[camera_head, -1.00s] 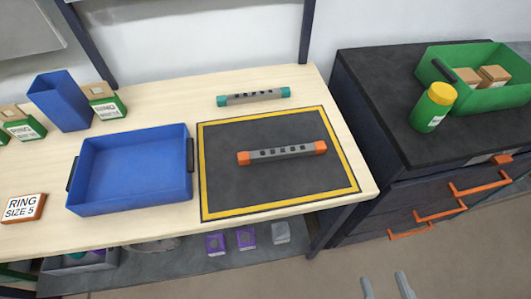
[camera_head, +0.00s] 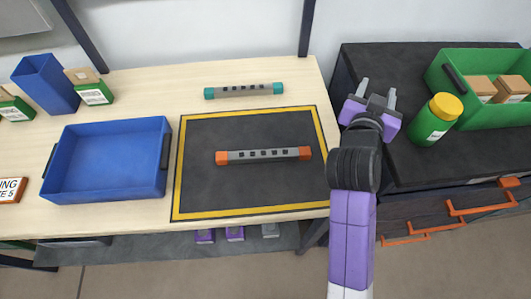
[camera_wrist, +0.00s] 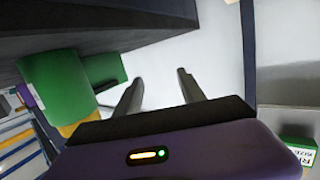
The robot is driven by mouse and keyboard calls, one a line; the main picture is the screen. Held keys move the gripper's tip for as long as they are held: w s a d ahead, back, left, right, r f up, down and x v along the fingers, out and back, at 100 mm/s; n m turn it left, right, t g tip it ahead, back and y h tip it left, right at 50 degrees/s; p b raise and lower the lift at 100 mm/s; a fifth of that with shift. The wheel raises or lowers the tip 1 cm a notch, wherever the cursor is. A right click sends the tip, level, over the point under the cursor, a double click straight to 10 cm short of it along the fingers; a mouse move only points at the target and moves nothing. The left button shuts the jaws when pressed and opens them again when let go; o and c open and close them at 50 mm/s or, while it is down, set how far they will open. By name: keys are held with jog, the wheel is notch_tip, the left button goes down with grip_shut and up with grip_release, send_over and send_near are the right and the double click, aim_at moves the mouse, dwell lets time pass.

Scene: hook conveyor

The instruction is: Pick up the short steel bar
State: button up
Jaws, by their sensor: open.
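A grey bar with orange ends (camera_head: 264,155) lies flat on the dark mat (camera_head: 200,195) with a yellow border. A grey bar with teal ends (camera_head: 244,91) lies on the bare wood behind the mat. The teal-ended bar looks a little shorter in the head view, but it is also farther away. My gripper (camera_head: 378,87) is open and empty, raised right of the table near the black cabinet, well away from both bars. Its open fingers show in the wrist view (camera_wrist: 160,78), with neither bar in sight there.
A blue tray (camera_head: 108,195) stands left of the mat on the table (camera_head: 140,90). On the black cabinet (camera_head: 400,60) right of my gripper stand a green jar with yellow lid (camera_head: 435,119) and a green crate (camera_head: 505,112) holding boxes.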

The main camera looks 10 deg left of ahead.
aim_at(278, 152)
jog(key=s+a+f+m+g, duration=0.1)
jog(key=a+m+g, duration=0.1)
jog(key=a, duration=0.1)
jog(key=s+a+f+m+g+h, duration=0.1)
jog(key=a+m+g, duration=0.5)
jog(key=a, duration=0.1)
jog(key=shift+s+a+f+h, duration=0.1)
jog(key=shift+s+f+h, duration=0.2)
jog(key=shift+s+f, duration=0.1)
jog(key=s+a+m+g, duration=0.1)
jog(key=s+a+g, duration=0.1)
jog(key=s+a, duration=0.1)
jog(key=s+a+m+g+y, duration=0.1)
jog(key=s+a+g, duration=0.1)
jog(key=s+a, duration=0.2)
jog(key=s+a+r+m+g, duration=0.1)
jog(key=s+a+g, duration=0.1)
jog(key=s+a, duration=0.2)
jog(key=shift+a+r+y, duration=0.1)
jog(key=shift+a+y, duration=0.2)
jog(key=shift+a, duration=0.45)
jog(key=shift+s+a+m, duration=0.2)
jog(key=shift+s+m, duration=0.1)
jog(key=shift+d+f, duration=0.1)
jog(key=shift+f, duration=0.2)
jog(key=shift+s+p+x, duration=0.2)
jog(key=shift+p+x, duration=0.35)
jog(key=shift+x, duration=2.9)
grip_shut()
